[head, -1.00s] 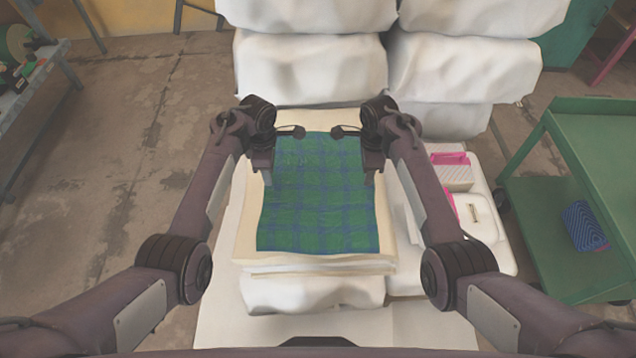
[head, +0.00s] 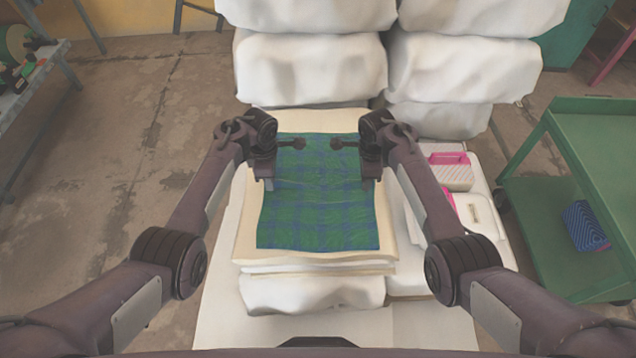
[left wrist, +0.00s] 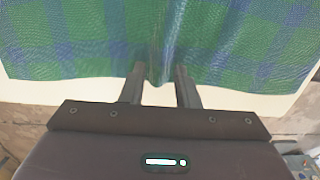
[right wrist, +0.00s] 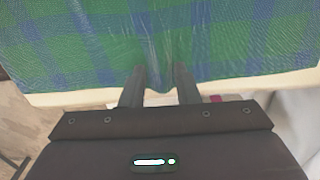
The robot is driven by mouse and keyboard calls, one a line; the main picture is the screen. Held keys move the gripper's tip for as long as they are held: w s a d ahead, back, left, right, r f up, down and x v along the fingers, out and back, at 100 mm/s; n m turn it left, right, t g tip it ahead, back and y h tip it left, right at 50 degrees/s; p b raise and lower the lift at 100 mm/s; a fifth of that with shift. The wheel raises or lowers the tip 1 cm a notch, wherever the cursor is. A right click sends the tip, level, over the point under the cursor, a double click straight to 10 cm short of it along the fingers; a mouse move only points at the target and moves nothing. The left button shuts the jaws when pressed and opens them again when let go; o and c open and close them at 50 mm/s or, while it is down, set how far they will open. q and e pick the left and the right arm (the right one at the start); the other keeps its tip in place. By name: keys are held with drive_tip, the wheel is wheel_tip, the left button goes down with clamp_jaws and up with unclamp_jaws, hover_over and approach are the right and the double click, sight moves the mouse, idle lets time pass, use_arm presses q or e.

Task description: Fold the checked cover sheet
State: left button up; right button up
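The checked cover sheet (head: 318,215), green with blue lines, lies spread on a cream padded stack, its surface lightly rumpled. My left gripper (head: 267,184) is at its left edge and my right gripper (head: 368,183) at its right edge. In the left wrist view, the fingers (left wrist: 159,74) have a small gathered fold of the sheet (left wrist: 80,45) between them. In the right wrist view, the fingers (right wrist: 159,74) also hold a gathered fold, with creases running away from it across the sheet (right wrist: 75,45). The fingertips are partly hidden by cloth.
The cream pad stack (head: 300,262) lies under the sheet. Large white wrapped bundles (head: 310,68) rise behind it. To the right are a white box with pink items (head: 450,172) and a green cart (head: 525,185) holding a blue item (head: 585,227).

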use_arm(q)
drive_tip(key=shift+f, duration=0.1)
clamp_jaws()
use_arm(e)
clamp_jaws()
